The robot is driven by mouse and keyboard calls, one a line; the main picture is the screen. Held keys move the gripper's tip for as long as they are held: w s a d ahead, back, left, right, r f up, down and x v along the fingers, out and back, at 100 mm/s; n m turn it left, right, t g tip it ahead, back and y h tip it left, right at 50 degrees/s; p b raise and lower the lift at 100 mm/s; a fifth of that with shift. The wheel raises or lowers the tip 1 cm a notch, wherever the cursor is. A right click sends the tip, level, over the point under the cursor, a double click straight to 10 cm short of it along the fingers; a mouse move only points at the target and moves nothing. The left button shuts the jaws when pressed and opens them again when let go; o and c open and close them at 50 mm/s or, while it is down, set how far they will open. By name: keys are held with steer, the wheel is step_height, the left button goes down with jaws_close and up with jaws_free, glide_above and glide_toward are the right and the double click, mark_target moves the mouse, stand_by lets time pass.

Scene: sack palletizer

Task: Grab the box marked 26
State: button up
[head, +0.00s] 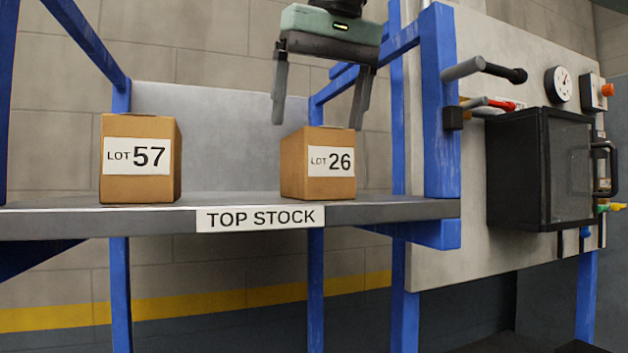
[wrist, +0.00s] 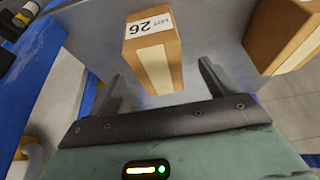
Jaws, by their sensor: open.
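The box marked 26 (head: 301,182) is a brown carton with a white "LOT 26" label, standing upright on the right part of the shelf. It also shows in the wrist view (wrist: 158,75), ahead of the fingers and between their lines. My gripper (head: 318,126) is open and empty above the box, its two fingers spread wider than the box. In the wrist view the gripper (wrist: 160,85) shows both fingers apart with nothing held. The box marked 57 (head: 140,187) stands on the same shelf to the left, and shows in the wrist view (wrist: 275,35) at the right.
The grey shelf (head: 80,222) carries a "TOP STOCK" sign on its front edge. A blue upright post (head: 440,100) stands right of box 26. Further right, a panel holds handles, a gauge and a black cabinet (head: 515,170). The shelf between the two boxes is clear.

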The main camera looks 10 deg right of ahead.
mark_target(314, 159)
steer(key=shift+p+x, duration=0.5)
steer(key=shift+x, duration=3.15)
steer(key=shift+w+d+r, duration=0.1)
steer(key=shift+w, duration=0.1)
steer(key=c, duration=1.3)
